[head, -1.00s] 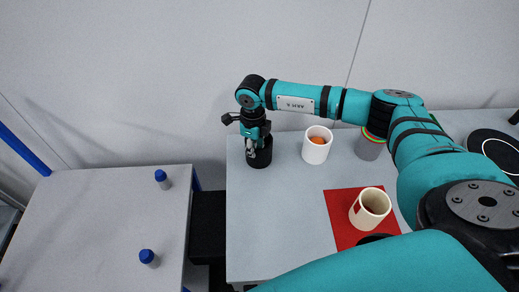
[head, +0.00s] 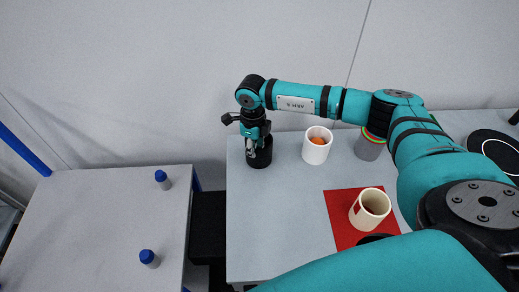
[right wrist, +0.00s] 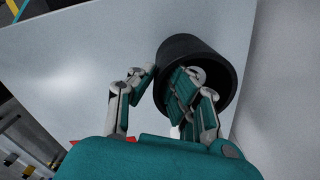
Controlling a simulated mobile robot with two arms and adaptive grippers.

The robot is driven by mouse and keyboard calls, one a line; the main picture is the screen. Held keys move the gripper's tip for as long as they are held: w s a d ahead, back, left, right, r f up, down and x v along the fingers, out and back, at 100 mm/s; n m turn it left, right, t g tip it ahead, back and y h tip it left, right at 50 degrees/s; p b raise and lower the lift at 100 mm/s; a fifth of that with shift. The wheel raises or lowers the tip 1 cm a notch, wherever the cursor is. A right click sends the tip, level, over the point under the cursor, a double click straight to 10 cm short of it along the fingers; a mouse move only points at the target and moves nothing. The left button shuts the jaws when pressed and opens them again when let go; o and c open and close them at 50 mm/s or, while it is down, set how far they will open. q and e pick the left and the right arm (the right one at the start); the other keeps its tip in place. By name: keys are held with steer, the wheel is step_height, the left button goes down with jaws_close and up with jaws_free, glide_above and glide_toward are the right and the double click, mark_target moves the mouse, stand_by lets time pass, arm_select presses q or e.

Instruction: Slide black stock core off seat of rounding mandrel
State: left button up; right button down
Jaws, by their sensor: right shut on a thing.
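The black stock core (head: 262,158) is an open, hollow cylinder at the back left corner of the right-hand table in the head view. My right gripper (head: 253,143) reaches down to it from above. In the right wrist view the core (right wrist: 178,50) shows its open mouth. There my right gripper (right wrist: 156,90) has one finger inside the mouth and the other outside, shut on the core's wall. A rounding mandrel cannot be told apart in either view. My left gripper is not in view.
Right of the core stand a white cup (head: 317,150) with an orange thing inside and a grey cup (head: 369,146). A cream mug (head: 370,208) stands on a red mat (head: 339,222). Blue-capped bottles (head: 162,179) stand on the left table (head: 95,225). A gap separates the tables.

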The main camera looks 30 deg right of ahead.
step_height(320, 180, up, 10)
steer(key=p, duration=0.6)
stand_by(1.4)
stand_by(0.7)
steer(key=s+a+r+n, duration=0.3)
steer(key=s+r+n, duration=0.2)
steer(key=n, duration=0.9)
steer(key=s+a+r+n, duration=0.4)
steer(key=s+n, duration=0.7)
steer(key=n, duration=0.3)
steer(key=shift+r, duration=0.85)
